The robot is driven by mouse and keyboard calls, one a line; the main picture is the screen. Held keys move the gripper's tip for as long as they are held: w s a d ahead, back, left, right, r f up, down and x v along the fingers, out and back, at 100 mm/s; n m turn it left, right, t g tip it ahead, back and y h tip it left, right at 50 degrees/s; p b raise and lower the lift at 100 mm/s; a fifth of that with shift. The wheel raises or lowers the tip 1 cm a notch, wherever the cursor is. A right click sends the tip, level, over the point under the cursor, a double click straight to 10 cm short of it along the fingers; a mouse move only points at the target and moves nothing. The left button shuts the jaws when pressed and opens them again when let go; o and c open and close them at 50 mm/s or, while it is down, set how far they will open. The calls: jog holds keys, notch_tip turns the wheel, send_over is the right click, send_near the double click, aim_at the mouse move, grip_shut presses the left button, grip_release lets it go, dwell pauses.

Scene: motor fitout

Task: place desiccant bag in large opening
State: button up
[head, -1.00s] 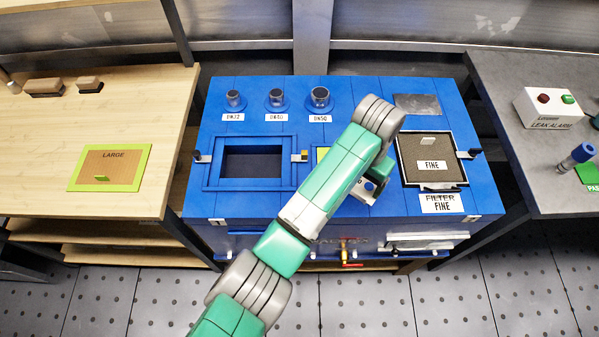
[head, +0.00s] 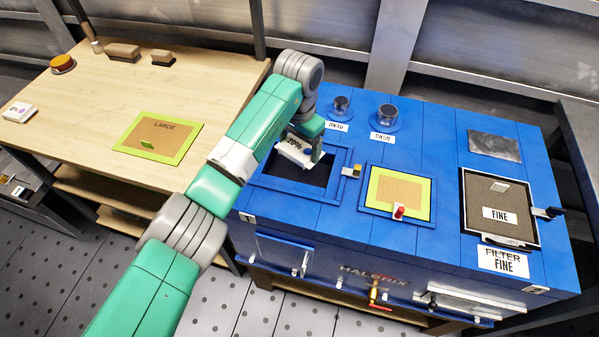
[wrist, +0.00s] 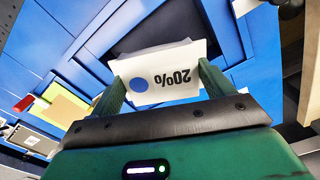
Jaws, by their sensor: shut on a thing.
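The desiccant bag (head: 294,148) is a white packet marked "20%"; the wrist view shows it with a blue dot (wrist: 165,75). My gripper (head: 310,150) is shut on it, with a green finger at each side of the bag in the wrist view (wrist: 162,88). The large opening (head: 312,172) is a dark rectangular hole with a blue frame (head: 283,187) in the left part of the blue housing. The bag is over the opening in the head view. Its lower edge and exact height are hard to tell.
A smaller opening holds a yellow-green bordered panel (head: 400,192) with a red knob. A FINE filter (head: 497,205) sits at the right. Capped ports (head: 386,116) stand behind. A clamp (head: 350,171) is at the opening's right edge. A LARGE panel (head: 160,136) lies on the wooden table.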

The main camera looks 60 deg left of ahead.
aim_at(299, 147)
notch_tip(299, 147, down, 9)
jog(key=b, duration=0.3)
jog(key=shift+b, duration=0.4)
jog(key=shift+r, duration=0.1)
jog(key=o, duration=1)
notch_tip(299, 147, up, 12)
jog(key=p, duration=0.6)
